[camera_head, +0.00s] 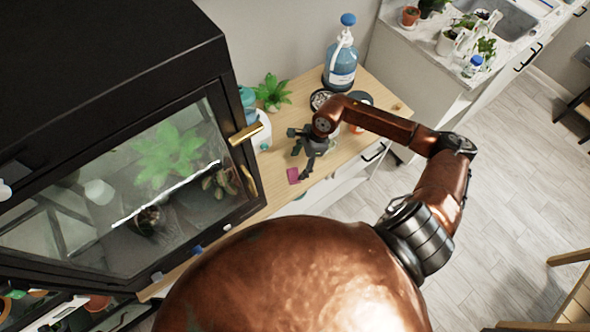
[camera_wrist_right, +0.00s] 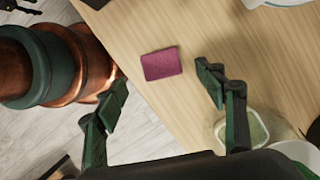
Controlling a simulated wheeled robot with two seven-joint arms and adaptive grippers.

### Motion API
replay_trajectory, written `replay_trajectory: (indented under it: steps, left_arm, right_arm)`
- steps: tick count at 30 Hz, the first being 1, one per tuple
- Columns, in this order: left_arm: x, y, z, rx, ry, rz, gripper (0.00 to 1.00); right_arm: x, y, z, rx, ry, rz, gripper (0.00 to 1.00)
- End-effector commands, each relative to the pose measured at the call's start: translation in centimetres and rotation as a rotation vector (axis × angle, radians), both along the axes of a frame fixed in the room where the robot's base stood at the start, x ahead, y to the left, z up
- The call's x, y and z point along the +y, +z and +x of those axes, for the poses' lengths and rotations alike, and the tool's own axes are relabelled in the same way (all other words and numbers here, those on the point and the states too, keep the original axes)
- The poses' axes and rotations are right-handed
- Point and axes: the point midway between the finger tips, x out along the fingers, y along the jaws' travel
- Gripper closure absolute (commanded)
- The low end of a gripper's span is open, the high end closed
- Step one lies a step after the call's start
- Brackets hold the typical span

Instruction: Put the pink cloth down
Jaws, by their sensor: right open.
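The pink cloth (camera_head: 293,175) is a small flat rectangle lying on the wooden tabletop (camera_head: 272,202), near its front edge. In the right wrist view the cloth (camera_wrist_right: 161,63) lies bare on the wood, just beyond and between the fingertips, touching neither. My right gripper (camera_head: 299,152) is over the tabletop beside the cloth. In the wrist view its two dark green fingers (camera_wrist_right: 162,86) are spread wide with nothing between them. My left gripper is in neither view.
A blue pump bottle (camera_head: 342,65) and a green plant (camera_head: 272,92) stand at the back of the tabletop. A black glass-fronted cabinet (camera_head: 150,170) stands at left. A pale green container (camera_wrist_right: 245,130) is close to the right finger. Grey floor lies past the table edge.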

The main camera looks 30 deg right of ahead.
Motion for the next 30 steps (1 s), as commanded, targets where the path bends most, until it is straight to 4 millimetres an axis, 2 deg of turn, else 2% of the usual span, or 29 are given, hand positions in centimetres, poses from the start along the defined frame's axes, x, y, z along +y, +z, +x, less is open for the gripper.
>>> replay_trajectory:
  steps: [3, 9, 15, 30]
  left_arm:
    - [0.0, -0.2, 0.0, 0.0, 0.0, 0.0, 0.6]
    - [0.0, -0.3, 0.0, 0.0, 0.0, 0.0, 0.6]
    - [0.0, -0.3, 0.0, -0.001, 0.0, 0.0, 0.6]
    - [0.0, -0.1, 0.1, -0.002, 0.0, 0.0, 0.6]
  right_arm:
    - [-0.8, 2.3, -0.2, -0.002, 0.0, -0.004, 0.36]
    - [-1.5, 4.7, -0.4, -0.002, 0.0, -0.002, 0.36]
    - [-1.6, 5.3, -0.5, 0.0, 0.0, 0.0, 0.36]
    - [-1.6, 5.4, -0.5, 0.0, 0.0, 0.0, 0.36]
